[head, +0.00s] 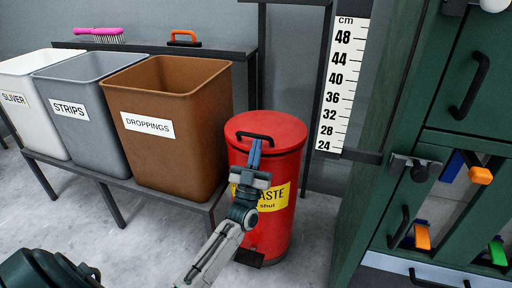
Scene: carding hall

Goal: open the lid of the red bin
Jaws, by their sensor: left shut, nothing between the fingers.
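The red bin (290,190) stands upright on the floor at the middle of the head view. Its round red lid (282,127) is down and has a black handle (255,135) on top. A yellow label on its front reads "WASTE" and "shut", partly hidden by my arm. My left gripper (256,142) is in front of the bin, its blue fingers shut and empty. The fingertips overlap the handle in the picture; I cannot tell whether they touch it. My right gripper is not in view.
Left of the bin, a bench (110,181) carries a brown DROPPINGS bin (190,130), a grey STRIPS bin (85,110) and a white SLIVER bin (32,115). A black pedal (248,257) sits at the red bin's foot. A green cabinet (375,170) stands at right.

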